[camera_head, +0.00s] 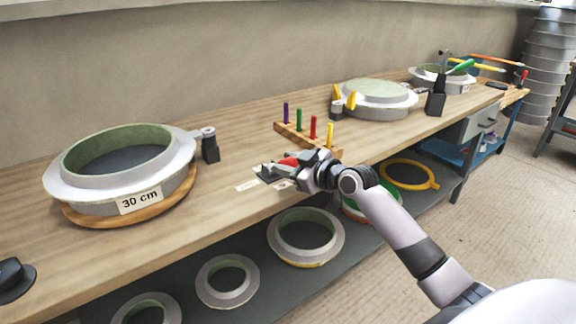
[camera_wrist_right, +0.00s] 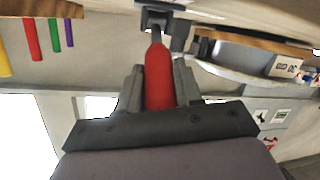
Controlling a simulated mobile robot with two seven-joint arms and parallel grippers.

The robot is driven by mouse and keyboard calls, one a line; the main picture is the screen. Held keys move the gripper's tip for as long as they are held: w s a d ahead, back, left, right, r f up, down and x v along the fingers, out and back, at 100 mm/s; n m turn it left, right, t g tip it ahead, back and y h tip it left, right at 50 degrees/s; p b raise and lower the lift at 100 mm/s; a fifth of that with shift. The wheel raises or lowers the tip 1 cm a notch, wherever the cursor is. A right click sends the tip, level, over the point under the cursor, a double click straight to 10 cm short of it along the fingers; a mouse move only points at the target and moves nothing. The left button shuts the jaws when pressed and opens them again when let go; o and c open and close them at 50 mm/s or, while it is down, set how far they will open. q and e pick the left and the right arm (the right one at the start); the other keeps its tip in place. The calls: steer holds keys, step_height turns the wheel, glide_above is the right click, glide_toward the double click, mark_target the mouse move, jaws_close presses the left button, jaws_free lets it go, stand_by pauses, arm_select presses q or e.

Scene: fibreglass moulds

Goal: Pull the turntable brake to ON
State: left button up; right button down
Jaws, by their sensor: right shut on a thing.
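The turntable brake has a red lever handle (camera_wrist_right: 159,75) on a small dark bracket (camera_wrist_right: 155,20) at the bench's front edge. In the head view the red handle (camera_head: 288,161) shows partly between my fingers. My right gripper (camera_wrist_right: 158,88) is shut on the red handle, one finger on each side. In the head view the right gripper (camera_head: 292,168) is at the bench edge. White labels (camera_head: 247,186) lie beside the bracket; their words are too small to read. The turntable (camera_head: 75,214) carries a round mould marked 30 cm (camera_head: 62,187). My left gripper is not in view.
A wooden rack (camera_head: 297,135) with several coloured-handled tools stands behind the gripper. Another round mould (camera_head: 375,98) and a dark clamp (camera_head: 436,104) are farther along the bench. Rings (camera_head: 305,237) lie on the shelf below.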

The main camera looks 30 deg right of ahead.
steer(key=shift+f, duration=0.1)
steer(key=c, duration=0.8)
jaws_free()
steer(key=shift+s, duration=0.1)
steer(key=shift+v, duration=3.55)
